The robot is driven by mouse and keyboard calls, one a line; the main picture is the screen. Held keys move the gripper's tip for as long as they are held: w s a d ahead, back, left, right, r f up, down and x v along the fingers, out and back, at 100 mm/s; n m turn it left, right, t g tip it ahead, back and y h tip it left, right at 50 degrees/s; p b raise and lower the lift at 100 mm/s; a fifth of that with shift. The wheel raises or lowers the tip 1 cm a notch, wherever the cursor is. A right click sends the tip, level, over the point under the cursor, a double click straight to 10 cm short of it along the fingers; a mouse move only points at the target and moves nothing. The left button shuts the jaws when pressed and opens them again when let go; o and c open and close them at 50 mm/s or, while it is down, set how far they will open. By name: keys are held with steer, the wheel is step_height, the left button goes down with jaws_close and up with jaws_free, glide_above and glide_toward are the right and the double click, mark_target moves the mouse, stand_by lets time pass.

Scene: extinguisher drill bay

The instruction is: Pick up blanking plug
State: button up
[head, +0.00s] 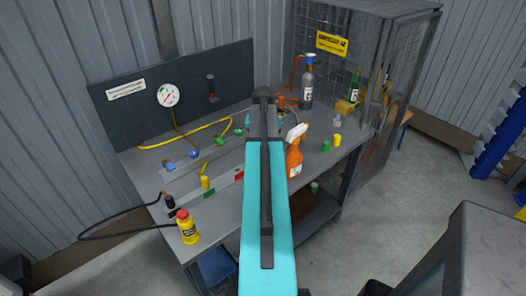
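I cannot tell for sure which thing is the blanking plug. Small candidates on the grey workbench (228,204) are a yellow cap (337,140) and a green cap (326,146) at the right, and a yellow plug-like piece (205,182) at the left front. Another small green piece (314,187) sits lower, under the bench top. My teal arm rises through the middle of the head view and covers the centre of the bench. My gripper does not show; it seems hidden behind the arm.
An orange spray bottle (294,158) stands close right of my arm. A gauge (168,95), a yellow hose (200,131), a grey cylinder (307,85) and a mesh cage (368,30) line the back.

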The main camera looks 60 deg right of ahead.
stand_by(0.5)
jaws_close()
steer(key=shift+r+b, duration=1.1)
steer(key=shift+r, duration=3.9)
